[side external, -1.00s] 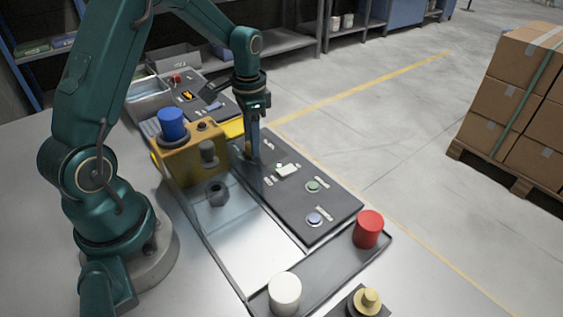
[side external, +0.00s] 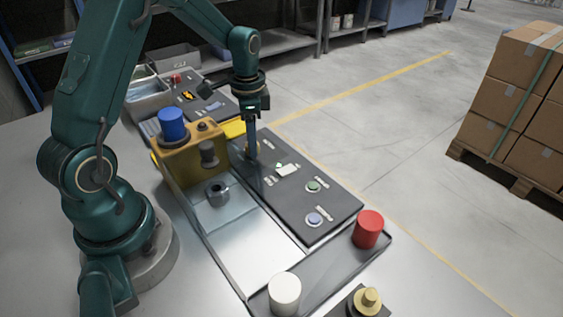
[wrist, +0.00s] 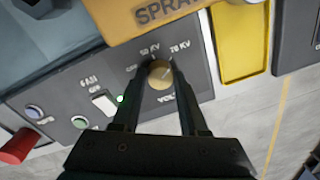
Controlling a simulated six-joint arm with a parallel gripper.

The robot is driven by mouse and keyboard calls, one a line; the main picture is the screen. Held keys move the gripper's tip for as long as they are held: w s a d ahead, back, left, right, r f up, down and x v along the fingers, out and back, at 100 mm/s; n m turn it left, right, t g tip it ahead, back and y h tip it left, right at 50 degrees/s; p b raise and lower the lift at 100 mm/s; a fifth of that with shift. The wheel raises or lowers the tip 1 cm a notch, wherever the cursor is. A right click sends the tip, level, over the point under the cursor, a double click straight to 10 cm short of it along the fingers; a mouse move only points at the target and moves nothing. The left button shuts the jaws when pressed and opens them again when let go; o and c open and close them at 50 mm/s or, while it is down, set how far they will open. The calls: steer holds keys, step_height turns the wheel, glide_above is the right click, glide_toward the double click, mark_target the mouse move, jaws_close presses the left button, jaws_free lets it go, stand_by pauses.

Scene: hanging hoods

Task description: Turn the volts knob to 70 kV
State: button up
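The volts knob (wrist: 160,74) is a round brass-coloured dial on the dark control panel (wrist: 72,92). In the wrist view, the labels OFF, 50 KV and 70 KV curve around it, with VOLTS below. My gripper (wrist: 160,72) has one finger on each side of the knob, and both appear to touch it. I cannot clearly read which mark the knob points to. In the side view, my gripper (side external: 252,152) points down at the panel (side external: 330,206), and its fingers hide the knob.
A yellow spray unit (side external: 180,162) with a blue cap (side external: 172,124) stands close beside my gripper. Green (side external: 313,187) and blue (side external: 315,219) buttons sit on the panel. A red cylinder (side external: 368,229) and a white one (side external: 284,293) stand on a tray in front.

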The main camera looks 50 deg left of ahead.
steer(key=o, duration=0.3)
steer(key=shift+d+r, duration=0.1)
steer(key=shift+r, duration=2.45)
